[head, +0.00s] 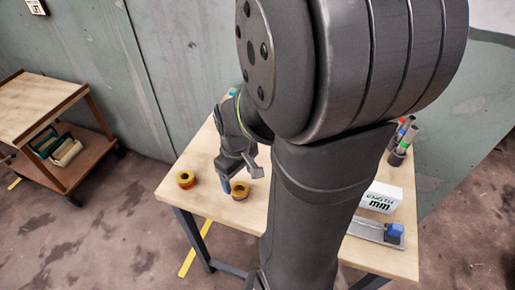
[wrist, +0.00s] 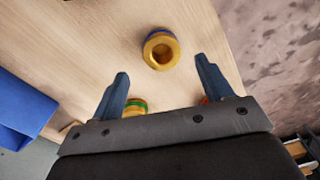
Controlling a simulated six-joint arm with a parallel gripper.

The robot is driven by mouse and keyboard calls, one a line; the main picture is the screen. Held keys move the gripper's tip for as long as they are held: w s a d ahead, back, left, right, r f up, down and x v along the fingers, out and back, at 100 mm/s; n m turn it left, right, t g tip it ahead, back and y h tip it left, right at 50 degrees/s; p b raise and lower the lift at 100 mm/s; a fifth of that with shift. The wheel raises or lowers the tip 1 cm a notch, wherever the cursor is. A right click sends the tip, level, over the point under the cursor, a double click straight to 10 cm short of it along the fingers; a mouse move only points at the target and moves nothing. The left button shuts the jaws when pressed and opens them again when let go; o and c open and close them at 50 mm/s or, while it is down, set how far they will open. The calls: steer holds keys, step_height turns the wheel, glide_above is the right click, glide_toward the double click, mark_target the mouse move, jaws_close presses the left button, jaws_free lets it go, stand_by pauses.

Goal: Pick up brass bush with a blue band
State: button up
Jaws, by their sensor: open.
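The brass bush with a blue band (head: 240,191) stands on the wooden table near its front left edge. In the wrist view the same bush (wrist: 161,51) shows its open bore, with a sliver of blue at its far rim. My gripper (head: 240,178) is open and empty, close to this bush in the head view. In the wrist view the bush lies just beyond the fingertips of my gripper (wrist: 162,67), roughly centred between them. I cannot tell the height of the fingers above the table.
A brass bush with a red band (head: 186,179) stands to the left. A green-banded bush (wrist: 136,107) is partly hidden behind the left finger. A blue object (wrist: 22,112) lies at the wrist view's left. A white box (head: 381,197) stands at the table's right.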

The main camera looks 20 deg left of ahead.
mark_target(239, 189)
steer(key=shift+s+f, duration=0.15)
steer(key=shift+f, duration=2.85)
steer(key=c, duration=1.4)
